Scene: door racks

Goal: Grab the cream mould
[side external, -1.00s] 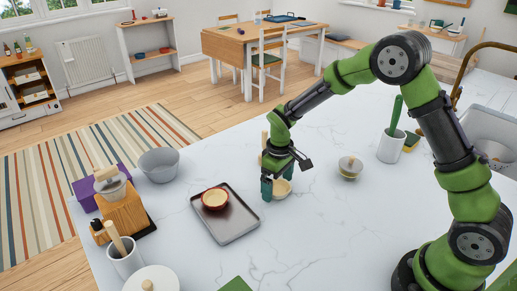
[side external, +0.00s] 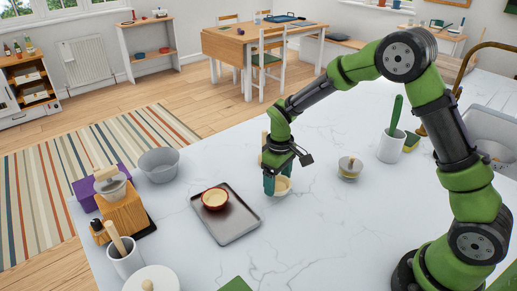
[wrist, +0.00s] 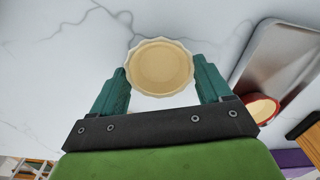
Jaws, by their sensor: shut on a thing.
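The cream mould (wrist: 161,68) is a round, fluted dish. In the wrist view it sits between the two teal fingers of my gripper (wrist: 161,85). My gripper is shut on it by its sides. In the side external view the mould (side external: 283,186) shows partly behind the fingers of my gripper (side external: 276,184), at or just above the white marble counter. I cannot tell whether the mould touches the counter.
A grey metal tray (side external: 239,226) lies just left of my gripper, with a red mould (side external: 214,199) on it. A grey bowl (side external: 159,165) stands further left.

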